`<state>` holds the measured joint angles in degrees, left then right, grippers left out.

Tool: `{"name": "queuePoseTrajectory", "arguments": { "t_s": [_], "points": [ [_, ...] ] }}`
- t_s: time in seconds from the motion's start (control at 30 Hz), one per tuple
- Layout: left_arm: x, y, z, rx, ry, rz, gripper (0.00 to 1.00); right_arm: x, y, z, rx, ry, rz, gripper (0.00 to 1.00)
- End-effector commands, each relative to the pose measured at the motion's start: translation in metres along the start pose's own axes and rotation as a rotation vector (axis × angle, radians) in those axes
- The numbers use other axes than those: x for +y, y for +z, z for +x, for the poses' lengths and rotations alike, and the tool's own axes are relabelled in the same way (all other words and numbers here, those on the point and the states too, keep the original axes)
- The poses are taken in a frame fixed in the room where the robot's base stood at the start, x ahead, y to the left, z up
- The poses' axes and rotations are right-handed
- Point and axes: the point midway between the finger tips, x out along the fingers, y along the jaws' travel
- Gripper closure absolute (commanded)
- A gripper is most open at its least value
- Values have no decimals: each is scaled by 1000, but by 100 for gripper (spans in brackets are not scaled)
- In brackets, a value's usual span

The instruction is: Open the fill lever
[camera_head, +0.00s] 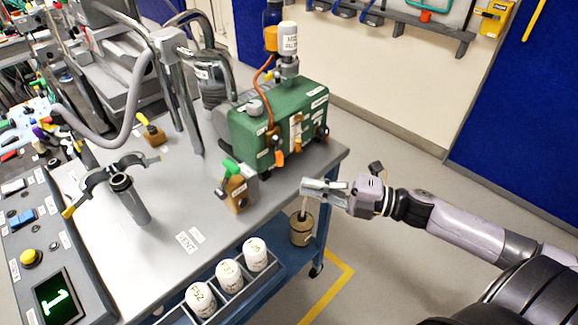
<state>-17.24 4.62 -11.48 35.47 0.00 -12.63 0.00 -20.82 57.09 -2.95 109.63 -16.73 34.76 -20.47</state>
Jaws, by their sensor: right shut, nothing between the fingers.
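A small brass valve block (237,192) with a green-tipped lever (231,167) stands near the right edge of the grey table. Another small brass block with a yellow-tipped lever (152,130) stands further back on the left. I cannot tell by its label which of these is the fill lever. My right gripper (308,187) is shut and empty, just off the table's right edge, to the right of the green-tipped lever and apart from it. My left gripper is not in view.
A green pump box (265,130) with an orange hose stands behind the green-tipped lever. A dark upright tube (130,200) with a curved clamp stands on the left. White labelled jars (230,275) sit in a front rack. A brass can (301,229) hangs below my gripper.

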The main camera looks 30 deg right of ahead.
Motion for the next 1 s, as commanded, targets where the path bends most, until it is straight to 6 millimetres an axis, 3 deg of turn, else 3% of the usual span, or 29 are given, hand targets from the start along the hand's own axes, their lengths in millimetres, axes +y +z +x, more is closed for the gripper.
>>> {"name": "queuePoseTrajectory", "arguments": {
  "t_s": [0.57,0.7,1.0],
  "points": [
    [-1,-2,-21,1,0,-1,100,4,0,95,1,3,-2,100],
    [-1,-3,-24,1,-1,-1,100,1,24,83,-3,-3,-2,100],
    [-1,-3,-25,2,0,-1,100,0,38,77,0,0,-1,100]
  ]
}}
